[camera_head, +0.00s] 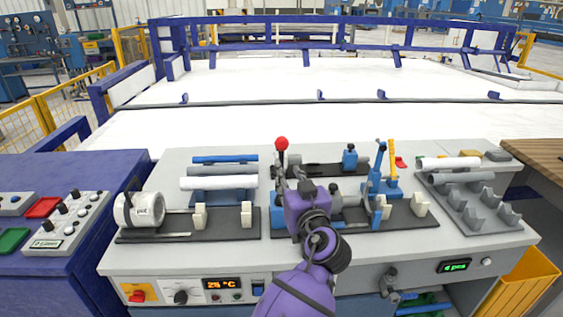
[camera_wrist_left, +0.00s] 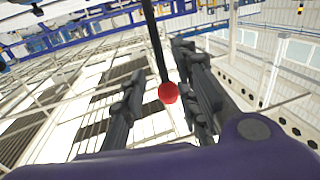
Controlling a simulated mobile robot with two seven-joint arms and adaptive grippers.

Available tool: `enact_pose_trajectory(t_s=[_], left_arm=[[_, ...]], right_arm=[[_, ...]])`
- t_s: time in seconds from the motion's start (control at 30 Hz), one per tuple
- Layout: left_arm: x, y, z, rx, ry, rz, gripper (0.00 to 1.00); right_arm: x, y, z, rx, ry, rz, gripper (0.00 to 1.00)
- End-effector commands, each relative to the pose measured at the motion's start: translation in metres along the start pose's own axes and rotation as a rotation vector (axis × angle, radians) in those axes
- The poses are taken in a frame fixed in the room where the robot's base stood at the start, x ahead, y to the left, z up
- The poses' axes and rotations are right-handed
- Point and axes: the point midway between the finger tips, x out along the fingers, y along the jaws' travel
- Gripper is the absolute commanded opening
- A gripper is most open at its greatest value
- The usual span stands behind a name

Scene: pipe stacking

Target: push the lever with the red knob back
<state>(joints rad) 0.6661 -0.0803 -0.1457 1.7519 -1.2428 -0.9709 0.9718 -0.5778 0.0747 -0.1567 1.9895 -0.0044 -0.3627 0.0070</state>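The lever's red knob (camera_head: 281,143) stands up near the middle of the workbench, on top of a thin dark rod. In the left wrist view the red knob (camera_wrist_left: 168,92) and its dark rod (camera_wrist_left: 153,40) appear between my left gripper's two separated dark fingers. My left gripper (camera_head: 293,171) is open, just below and in front of the knob in the head view. Whether a finger touches the rod I cannot tell. The lever's base is hidden behind the gripper. My right gripper is not in view.
A white roll (camera_head: 139,210) sits on the bench's left. Pipes lie on a rack (camera_head: 222,170) left of the lever. A blue clamp device (camera_head: 380,182) stands close to the right of my gripper. A grey pipe holder (camera_head: 470,205) is at the far right.

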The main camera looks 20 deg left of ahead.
Motion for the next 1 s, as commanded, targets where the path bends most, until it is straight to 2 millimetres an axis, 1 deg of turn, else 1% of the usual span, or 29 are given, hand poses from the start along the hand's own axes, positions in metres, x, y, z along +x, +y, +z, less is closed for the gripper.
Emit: enact_pose_trajectory(t_s=[0.07, 0.17, 0.4, 0.5, 0.6, 0.73, 0.93, 0.97, 1.0], left_arm=[[0.003, -0.001, 0.000, -0.026, -0.003, -0.004, 0.29], [0.013, -0.001, -0.002, -0.031, 0.000, -0.003, 0.29], [0.052, -0.001, -0.004, -0.030, 0.001, -0.002, 0.29], [0.065, 0.000, -0.002, -0.030, -0.001, -0.001, 0.29], [0.074, 0.000, -0.001, -0.030, -0.002, 0.000, 0.29], [0.078, -0.001, 0.001, -0.032, -0.004, 0.000, 0.29], [0.078, -0.001, 0.002, -0.031, -0.005, 0.000, 0.29], [0.078, -0.001, 0.002, -0.031, -0.005, 0.000, 0.26], [0.078, -0.001, 0.002, -0.031, -0.005, 0.000, 0.21]], right_arm=[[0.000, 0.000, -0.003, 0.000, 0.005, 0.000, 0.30], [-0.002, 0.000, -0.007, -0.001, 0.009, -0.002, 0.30], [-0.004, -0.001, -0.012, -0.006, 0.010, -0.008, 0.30], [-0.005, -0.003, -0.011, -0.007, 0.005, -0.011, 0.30], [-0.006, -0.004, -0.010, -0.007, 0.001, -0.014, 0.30], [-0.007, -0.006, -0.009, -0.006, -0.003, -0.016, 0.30], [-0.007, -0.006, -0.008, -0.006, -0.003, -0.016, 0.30], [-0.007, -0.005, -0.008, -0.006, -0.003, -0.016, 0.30], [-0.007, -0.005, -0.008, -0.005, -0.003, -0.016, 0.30]])
